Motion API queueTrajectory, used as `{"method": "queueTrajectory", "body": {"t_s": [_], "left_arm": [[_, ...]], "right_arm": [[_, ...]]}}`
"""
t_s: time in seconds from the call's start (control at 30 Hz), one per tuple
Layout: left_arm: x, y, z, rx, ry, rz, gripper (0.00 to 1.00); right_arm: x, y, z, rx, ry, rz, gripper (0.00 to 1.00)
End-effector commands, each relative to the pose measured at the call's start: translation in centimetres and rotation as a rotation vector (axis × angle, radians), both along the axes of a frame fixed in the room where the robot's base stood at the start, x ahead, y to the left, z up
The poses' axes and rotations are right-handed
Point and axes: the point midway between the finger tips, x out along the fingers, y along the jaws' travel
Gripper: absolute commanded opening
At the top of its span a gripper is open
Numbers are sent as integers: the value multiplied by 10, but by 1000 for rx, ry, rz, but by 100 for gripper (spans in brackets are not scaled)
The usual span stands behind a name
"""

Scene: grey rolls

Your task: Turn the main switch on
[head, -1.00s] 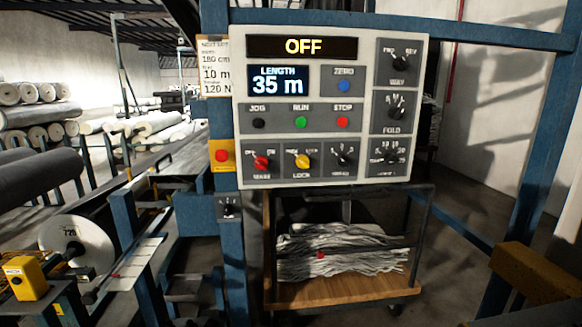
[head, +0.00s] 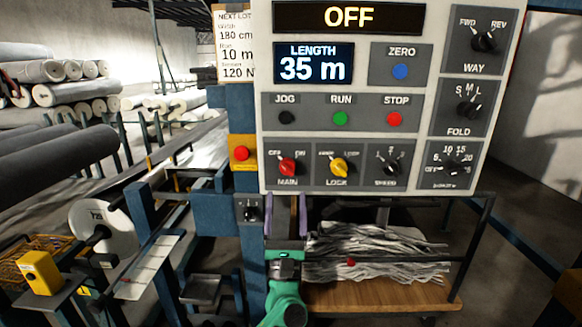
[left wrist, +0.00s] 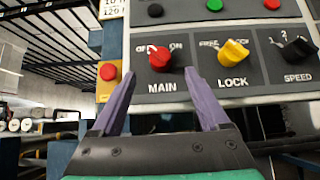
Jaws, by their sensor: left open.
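The main switch (head: 287,167) is a red rotary knob at the lower left of the control panel, above the label MAIN. In the left wrist view the main switch (left wrist: 160,60) has its white mark turned toward OFF. The display (head: 348,17) reads OFF. My left gripper (head: 285,203) is open and empty, just below the main switch in the head view. In the left wrist view its purple fingers (left wrist: 160,74) stand apart, one on each side of the knob as seen from there. I cannot tell how far the fingertips are from the panel. My right gripper is not in view.
The yellow LOCK knob (head: 339,168) sits right of the main switch. A red button on a yellow box (head: 242,153) and a small black switch (head: 250,209) are to its left. A cart (head: 385,293) with grey cloth stands below the panel.

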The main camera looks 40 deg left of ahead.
Motion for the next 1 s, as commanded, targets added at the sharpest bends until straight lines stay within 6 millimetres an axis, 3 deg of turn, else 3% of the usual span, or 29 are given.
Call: {"method": "queueTrajectory", "body": {"t_s": [0.03,0.2,0.57,0.6,0.8,1.0], "left_arm": [[7,6,18,3,-3,1,78],[29,22,41,3,1,1,78],[38,28,46,2,3,0,78],[38,28,46,2,3,1,74],[38,28,46,2,3,1,0],[38,28,46,8,8,0,0]], "right_arm": [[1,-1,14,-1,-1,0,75],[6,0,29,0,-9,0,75],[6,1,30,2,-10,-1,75],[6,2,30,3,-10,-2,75],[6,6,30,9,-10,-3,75],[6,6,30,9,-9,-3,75]]}}
